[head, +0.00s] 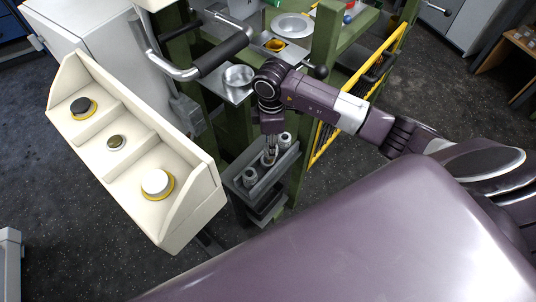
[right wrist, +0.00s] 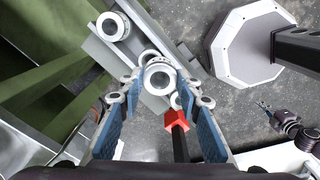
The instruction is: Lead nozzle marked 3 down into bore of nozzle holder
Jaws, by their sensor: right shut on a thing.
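The nozzle holder (head: 282,168) is a long grey block low on the green frame, with light metal nozzles along it. It also shows in the right wrist view (right wrist: 97,47). My right gripper (head: 270,150) points down over its middle. In the right wrist view its blue-padded fingers (right wrist: 158,92) are shut on a nozzle (right wrist: 160,76) with a round, ringed top. Whether that nozzle is in a bore cannot be told, and no number is readable. Another nozzle (right wrist: 113,27) stands at one end. A small gripper, apparently my left, shows at the right (right wrist: 264,107); its state is unclear.
A cream box with knobs (head: 140,150) stands left of the holder. A metal cup (head: 238,77) sits on a shelf above it. A yellow rail (head: 350,100) runs at right. A red piece (right wrist: 177,119) on a dark rod lies below the held nozzle in the wrist view.

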